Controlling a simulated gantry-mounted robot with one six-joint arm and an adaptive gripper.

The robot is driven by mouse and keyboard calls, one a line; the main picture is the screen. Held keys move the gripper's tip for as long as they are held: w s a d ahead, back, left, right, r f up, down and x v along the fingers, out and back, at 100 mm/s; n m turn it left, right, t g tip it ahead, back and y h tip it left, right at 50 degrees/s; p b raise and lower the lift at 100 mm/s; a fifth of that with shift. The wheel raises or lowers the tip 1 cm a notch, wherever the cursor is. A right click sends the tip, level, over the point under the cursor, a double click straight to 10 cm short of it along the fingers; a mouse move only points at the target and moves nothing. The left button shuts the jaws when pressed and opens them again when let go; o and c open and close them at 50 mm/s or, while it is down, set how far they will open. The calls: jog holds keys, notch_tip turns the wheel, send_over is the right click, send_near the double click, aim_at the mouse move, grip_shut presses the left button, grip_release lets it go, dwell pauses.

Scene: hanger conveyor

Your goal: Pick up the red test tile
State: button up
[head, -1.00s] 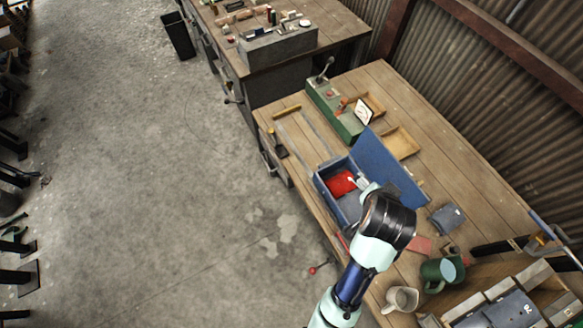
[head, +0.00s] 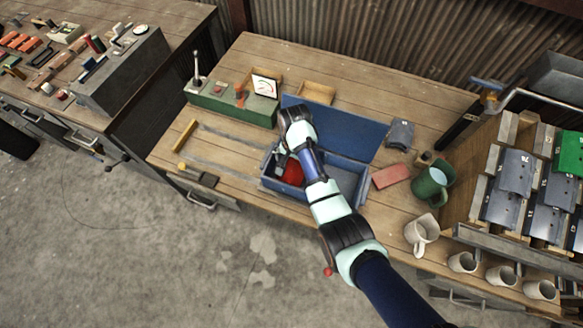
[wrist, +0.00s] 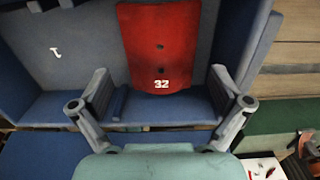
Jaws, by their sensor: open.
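The red test tile (wrist: 158,45) shows in the wrist view, with two dark holes and a white "32". It lies inside the blue box (head: 345,204) on the workbench; in the head view part of its red face (head: 293,173) shows beside my arm. My gripper (wrist: 160,88) is open, with one finger on each side of the tile's near end in the wrist view. The fingers look apart from the tile, and nothing is between them that I can see gripped. In the head view my gripper (head: 280,160) is over the box's left part, partly hidden by my wrist.
The box's raised blue lid (head: 345,130) stands behind. A green control unit (head: 233,104) with a gauge is at back left. A reddish block (head: 390,176), green mug (head: 433,182) and pale mug (head: 421,234) stand to the right.

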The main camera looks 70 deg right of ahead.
aim_at(293, 167)
notch_tip(293, 167, down, 5)
jog(key=shift+r+b, duration=0.15)
jog(key=shift+b, duration=0.55)
jog(key=shift+d, duration=0.1)
jog(key=c, duration=1)
jog(key=shift+r, duration=0.15)
notch_tip(293, 167, up, 20)
jog(key=p, duration=0.8)
